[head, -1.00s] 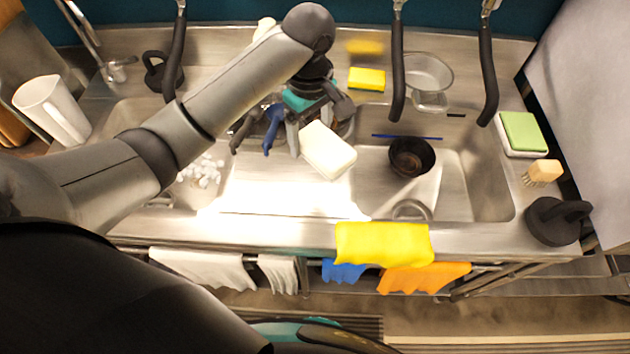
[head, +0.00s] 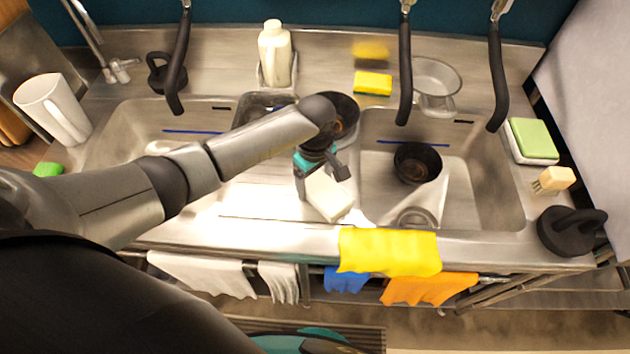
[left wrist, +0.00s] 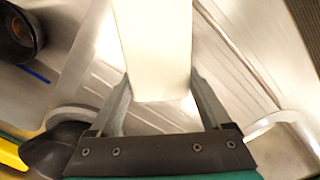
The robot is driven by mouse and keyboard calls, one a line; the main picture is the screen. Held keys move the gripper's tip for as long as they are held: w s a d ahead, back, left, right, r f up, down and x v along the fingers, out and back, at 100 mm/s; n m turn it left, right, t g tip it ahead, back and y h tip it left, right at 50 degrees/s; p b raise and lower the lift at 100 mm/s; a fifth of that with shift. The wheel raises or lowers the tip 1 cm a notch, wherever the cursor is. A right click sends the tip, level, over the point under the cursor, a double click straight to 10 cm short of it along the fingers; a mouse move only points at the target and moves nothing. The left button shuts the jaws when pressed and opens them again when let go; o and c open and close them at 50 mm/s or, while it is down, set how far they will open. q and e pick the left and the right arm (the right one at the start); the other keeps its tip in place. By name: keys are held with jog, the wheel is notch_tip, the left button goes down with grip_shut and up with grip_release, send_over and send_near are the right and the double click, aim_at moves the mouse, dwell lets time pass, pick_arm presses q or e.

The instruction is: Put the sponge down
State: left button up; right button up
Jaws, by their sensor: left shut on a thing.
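My left gripper (head: 315,180) is shut on a white, block-shaped sponge (head: 329,196). The sponge is over the bright metal strip between the two sink basins, close to the front rim. In the left wrist view the sponge (left wrist: 155,55) sits between the two grey fingers of my left gripper (left wrist: 160,95), sticking out past their tips. I cannot tell whether its underside touches the metal. My right gripper is not in view.
A yellow cloth (head: 390,252) hangs over the front rim just right of the sponge. A dark bowl (head: 417,163) is in the right basin (head: 490,190). A yellow sponge (head: 373,83) and a white bottle (head: 275,55) are at the back. A green-and-white sponge (head: 533,140) lies at right.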

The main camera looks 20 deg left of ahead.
pick_arm(q)
jog(key=shift+s+f, duration=0.35)
jog(key=shift+f, duration=0.3)
jog(key=o, duration=1.3)
jog(key=shift+f, duration=0.1)
jog(key=shift+w+r, duration=0.2)
jog(key=shift+r, duration=0.3)
notch_tip(320, 180, up, 13)
jog(key=shift+w+f+p, duration=0.15)
jog(key=shift+p, duration=0.95)
